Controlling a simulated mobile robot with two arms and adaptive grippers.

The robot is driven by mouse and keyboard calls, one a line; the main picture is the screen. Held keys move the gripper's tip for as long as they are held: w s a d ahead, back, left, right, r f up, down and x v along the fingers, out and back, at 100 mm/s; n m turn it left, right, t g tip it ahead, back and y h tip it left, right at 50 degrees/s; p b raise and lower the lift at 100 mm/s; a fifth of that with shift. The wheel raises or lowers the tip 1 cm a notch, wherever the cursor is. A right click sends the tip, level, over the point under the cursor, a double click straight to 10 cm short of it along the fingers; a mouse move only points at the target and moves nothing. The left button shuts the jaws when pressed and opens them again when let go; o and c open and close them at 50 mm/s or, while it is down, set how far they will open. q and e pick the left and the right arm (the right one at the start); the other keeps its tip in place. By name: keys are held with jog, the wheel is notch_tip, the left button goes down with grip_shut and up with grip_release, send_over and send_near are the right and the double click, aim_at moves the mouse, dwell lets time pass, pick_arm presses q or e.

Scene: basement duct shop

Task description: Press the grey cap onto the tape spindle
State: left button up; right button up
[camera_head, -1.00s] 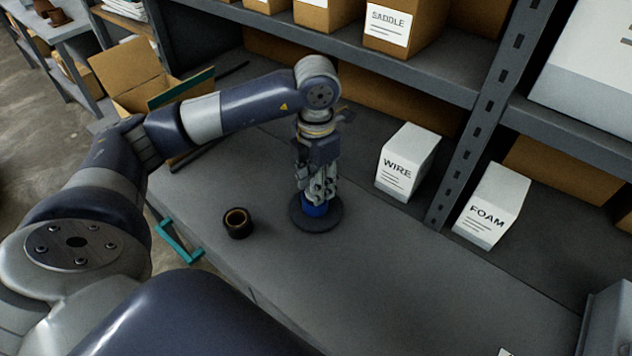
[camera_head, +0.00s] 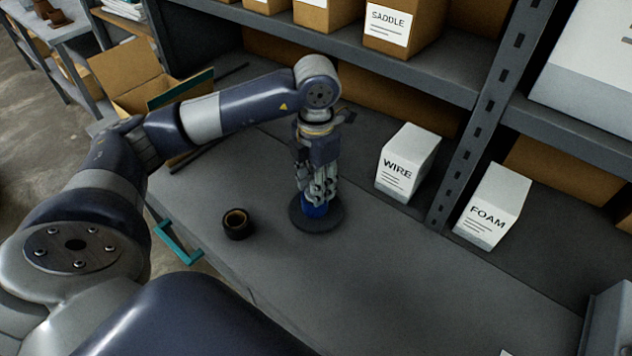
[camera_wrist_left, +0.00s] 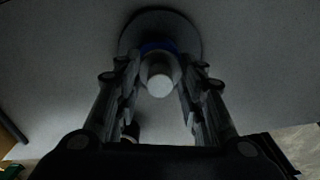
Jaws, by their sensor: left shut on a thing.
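The tape spindle has a round dark base (camera_head: 332,218) that stands flat on the grey bench. A blue roll (camera_head: 315,211) sits low on it, and the blue also shows in the left wrist view (camera_wrist_left: 158,46). My left gripper (camera_head: 318,198) points straight down over the spindle. Its fingers stand on either side of a pale grey cylindrical piece, which looks like the grey cap (camera_wrist_left: 160,84), and are shut on it. The fingers hide the cap and the spindle's post in the head view, so I cannot tell whether the cap is seated. My right gripper is not in view.
A dark tape roll (camera_head: 238,224) lies left of the spindle near the bench's front edge. The WIRE box (camera_head: 408,163) and FOAM box (camera_head: 492,205) stand to the right by the shelf upright (camera_head: 487,110). The bench front right is mostly clear.

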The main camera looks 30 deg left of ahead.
pick_arm(q)
jog(key=shift+f+b, duration=0.2)
jog(key=shift+b, duration=0.35)
dwell(0.8)
dwell(0.3)
jog(key=o, duration=0.9)
jog(key=shift+c, duration=0.2)
jog(key=shift+o, duration=0.5)
jog(key=o, duration=0.4)
jog(key=shift+r+p, duration=2.15)
jog(key=shift+r, duration=1.4)
